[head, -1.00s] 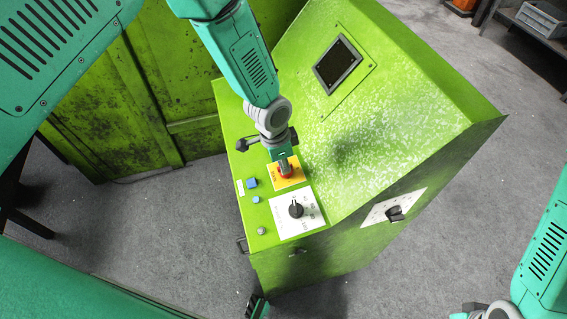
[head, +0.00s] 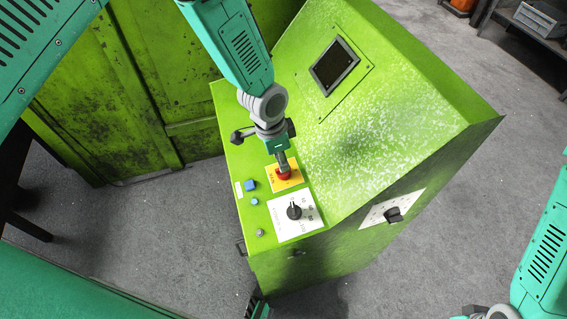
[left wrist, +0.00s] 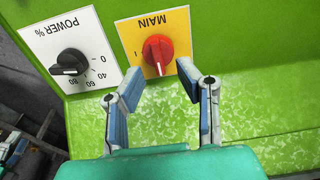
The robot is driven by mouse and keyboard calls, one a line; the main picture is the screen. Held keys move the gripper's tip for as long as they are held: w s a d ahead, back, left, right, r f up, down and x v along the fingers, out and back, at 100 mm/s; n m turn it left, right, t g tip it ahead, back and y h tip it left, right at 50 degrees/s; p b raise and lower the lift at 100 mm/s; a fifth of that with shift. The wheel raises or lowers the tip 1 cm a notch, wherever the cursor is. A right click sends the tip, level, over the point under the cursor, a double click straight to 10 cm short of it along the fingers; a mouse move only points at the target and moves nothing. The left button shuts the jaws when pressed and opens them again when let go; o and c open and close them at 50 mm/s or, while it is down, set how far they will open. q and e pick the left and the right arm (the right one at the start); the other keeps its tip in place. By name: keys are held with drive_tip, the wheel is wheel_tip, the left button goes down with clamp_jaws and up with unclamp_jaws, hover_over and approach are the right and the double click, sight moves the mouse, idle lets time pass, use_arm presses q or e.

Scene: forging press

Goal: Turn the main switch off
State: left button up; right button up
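The main switch is a red knob (left wrist: 158,49) on a yellow plate (left wrist: 180,23) marked MAIN, upside down in the left wrist view. Its grip bar runs roughly up and down there. In the head view the red knob (head: 284,176) and yellow plate (head: 294,183) lie on the green console's top. My left gripper (left wrist: 160,84) is open, with its two fingers apart and nothing between them; the knob shows just beyond the fingertips. In the head view the left gripper (head: 283,168) points down at the knob and partly covers it.
A black power dial (head: 294,211) on a white plate sits beside the main switch. A blue button (head: 251,185) is on its left. The green console (head: 400,110) rises behind with a dark screen (head: 334,66). A side knob (head: 394,214) is on the right face.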

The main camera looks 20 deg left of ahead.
sight(276, 170)
use_arm(q)
wheel_tip(276, 170, up, 9)
drive_tip(key=a, duration=0.1)
drive_tip(key=shift+s+f, duration=0.2)
drive_tip(key=shift+s, duration=0.1)
drive_tip(key=shift+s+f, duration=0.1)
